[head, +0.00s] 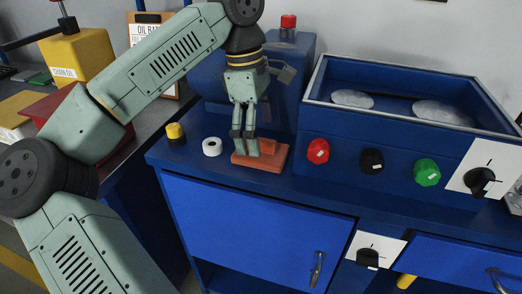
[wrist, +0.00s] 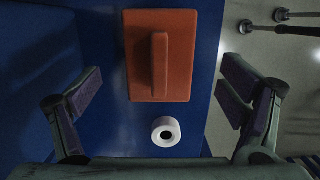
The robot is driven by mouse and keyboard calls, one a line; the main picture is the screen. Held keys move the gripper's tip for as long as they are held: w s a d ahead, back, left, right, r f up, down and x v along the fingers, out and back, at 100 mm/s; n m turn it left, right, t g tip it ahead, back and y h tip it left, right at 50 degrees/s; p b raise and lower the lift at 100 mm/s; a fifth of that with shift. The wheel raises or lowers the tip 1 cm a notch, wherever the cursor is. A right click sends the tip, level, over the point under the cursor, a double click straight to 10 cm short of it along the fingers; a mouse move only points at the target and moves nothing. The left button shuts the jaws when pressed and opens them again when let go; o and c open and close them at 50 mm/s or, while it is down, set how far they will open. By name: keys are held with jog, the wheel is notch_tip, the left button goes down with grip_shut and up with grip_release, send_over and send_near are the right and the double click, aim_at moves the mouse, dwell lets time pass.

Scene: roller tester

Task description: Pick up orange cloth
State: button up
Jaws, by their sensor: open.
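The orange cloth (head: 276,160) lies flat on the blue bench top, in front of the blue machine housing. In the wrist view the cloth (wrist: 138,55) is a rectangle with a raised ridge (wrist: 160,62) along its middle. My gripper (head: 245,152) points down over the cloth in the head view, its fingertips hiding part of it. In the wrist view my gripper (wrist: 160,85) has its fingers wide apart, one on each side of the cloth, with nothing between them gripped. I cannot tell whether the fingertips touch the cloth.
A white tape roll (head: 212,147) and a yellow-black knob-like item (head: 176,132) stand left of the cloth. Red (head: 318,151), black (head: 372,160) and green (head: 427,172) knobs project from the panel to the right. The blue housing (head: 292,85) rises behind. The bench's front edge is close.

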aim_at(260, 138)
jog(key=f, duration=0.3)
jog(key=shift+d+f, duration=0.15)
jog(key=shift+d, duration=0.15)
jog(key=c, duration=1.2)
